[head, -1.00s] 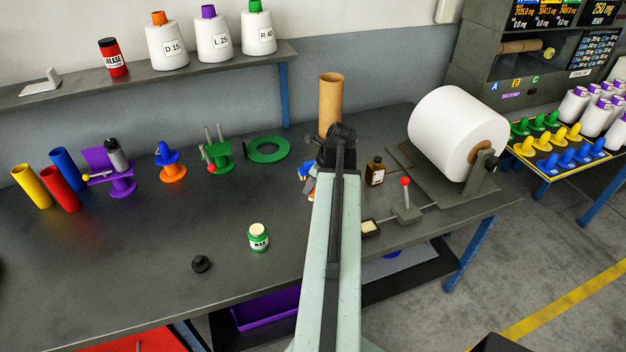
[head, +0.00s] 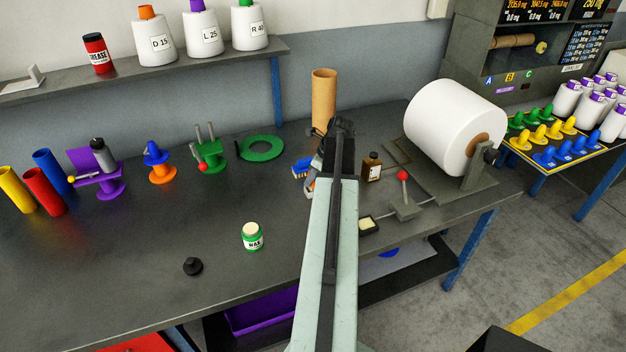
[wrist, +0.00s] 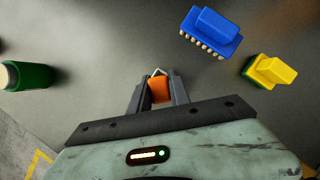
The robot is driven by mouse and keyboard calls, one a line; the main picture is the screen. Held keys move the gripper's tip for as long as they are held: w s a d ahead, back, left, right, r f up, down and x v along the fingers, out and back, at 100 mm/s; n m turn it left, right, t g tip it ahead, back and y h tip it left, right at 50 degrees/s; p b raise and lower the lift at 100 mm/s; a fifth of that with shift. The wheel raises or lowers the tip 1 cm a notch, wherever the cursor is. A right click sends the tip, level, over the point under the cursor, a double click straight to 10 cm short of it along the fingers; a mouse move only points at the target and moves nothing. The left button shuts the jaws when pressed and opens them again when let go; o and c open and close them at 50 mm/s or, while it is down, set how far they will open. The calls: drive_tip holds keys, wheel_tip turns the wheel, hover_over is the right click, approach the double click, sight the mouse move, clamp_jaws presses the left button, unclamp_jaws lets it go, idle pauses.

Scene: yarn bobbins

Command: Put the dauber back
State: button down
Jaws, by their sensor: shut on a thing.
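My gripper (wrist: 158,88) is shut on a small orange piece (wrist: 159,91), which shows between the two dark fingers in the wrist view. A pale, thin triangular tip shows just beyond it. I cannot tell for sure that this is the dauber. In the head view, my arm hides most of the gripper and what it holds. A small brown bottle (head: 372,167) stands on the bench right of my arm. An open green wax jar (head: 252,237) with a cream top stands to the left, with a black lid or knob (head: 193,266) nearby.
A cardboard tube (head: 324,98) stands behind my arm. A large white roll (head: 450,125) on a stand and a red-knobbed lever (head: 403,190) are at right. The front-left bench is mostly clear.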

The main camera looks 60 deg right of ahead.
drive_tip(key=shift+f+b, duration=0.5)
drive_tip(key=shift+b, duration=0.05)
drive_tip(key=c, duration=1.2)
unclamp_jaws()
drive_tip(key=shift+r, duration=0.1)
drive_tip(key=a+p+v, duration=0.1)
drive_tip(key=p+v, duration=1.1)
drive_tip(key=v, duration=0.1)
drive_tip(key=shift+w+d, duration=0.2)
drive_tip(key=shift+d, duration=0.2)
